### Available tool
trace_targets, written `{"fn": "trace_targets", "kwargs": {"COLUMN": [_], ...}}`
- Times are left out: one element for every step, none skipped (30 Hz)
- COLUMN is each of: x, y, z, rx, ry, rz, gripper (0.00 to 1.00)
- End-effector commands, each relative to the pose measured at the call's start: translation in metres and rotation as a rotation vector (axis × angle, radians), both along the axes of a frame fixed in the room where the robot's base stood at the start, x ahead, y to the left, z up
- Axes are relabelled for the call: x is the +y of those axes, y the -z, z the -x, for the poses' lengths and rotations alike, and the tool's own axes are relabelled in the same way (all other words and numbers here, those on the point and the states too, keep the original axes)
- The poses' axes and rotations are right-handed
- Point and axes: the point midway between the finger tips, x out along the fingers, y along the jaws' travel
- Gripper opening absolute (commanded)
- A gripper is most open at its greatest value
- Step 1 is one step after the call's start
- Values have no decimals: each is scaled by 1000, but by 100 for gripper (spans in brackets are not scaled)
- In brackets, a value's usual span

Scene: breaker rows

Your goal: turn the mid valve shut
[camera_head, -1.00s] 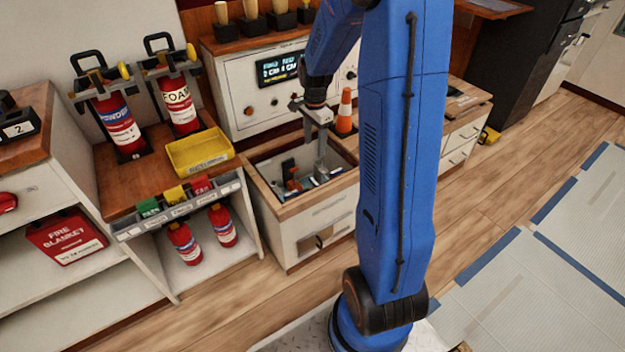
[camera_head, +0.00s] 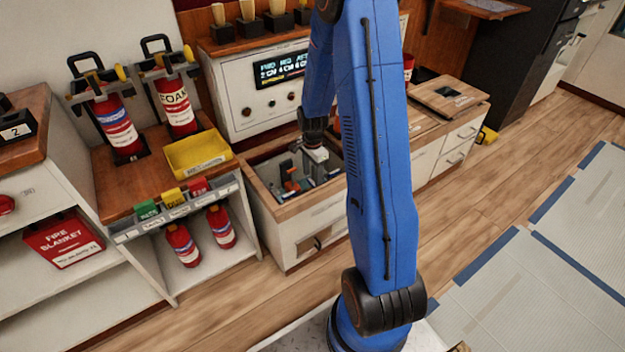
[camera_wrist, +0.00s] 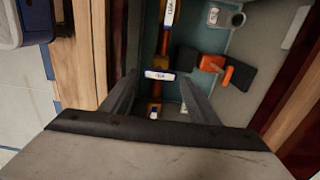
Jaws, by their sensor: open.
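An open-topped bin (camera_head: 265,195) is sunk in the wooden counter, with metal and orange fittings (camera_head: 291,186) inside. My gripper (camera_wrist: 158,80) is over and partly inside this bin, pointing down, with fingers apart and nothing held. In the head view my gripper (camera_head: 316,155) shows only as a pale body; its fingertips are hidden. In the wrist view a copper-coloured pipe (camera_wrist: 163,42) with white labels runs up between the fingers. One label (camera_wrist: 159,75) sits between the fingertips; its text is unclear. An orange handle (camera_wrist: 212,64) lies right of the fingers. I cannot tell which fitting is the mid valve.
The bin's wooden rim (camera_wrist: 83,55) is close to the left of my gripper. A dark block (camera_wrist: 240,72) stands at its right inside the bin. A control panel (camera_head: 240,95) with a lit display rises behind. A yellow tray (camera_head: 198,153) is on the left counter.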

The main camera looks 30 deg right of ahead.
Motion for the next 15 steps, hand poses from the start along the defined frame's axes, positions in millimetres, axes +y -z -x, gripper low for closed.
{"fn": "trace_targets", "kwargs": {"x": [0,0,0,0,0,0,0,0,0,0,0,0,0,0,0], "y": [6,9,13,16,18,20,21,22,23,24,24,25,25,25,25], "z": [1,0,0,0,0,0,0,0,0,0,0,0,0,0,0], "rx": [2,2,2,2,2,2,1,1,0,0,0,0,0,0,0], "ry": [0,0,0,0,0,0,0,0,0,0,0,0,0,0,0], "rz": [-1,-1,-1,-1,-1,-1,0,0,0,0,0,0,0,0,0], "gripper": [55,55,55,55,55,55,55,55,55,55,55,55,55,55,55]}}
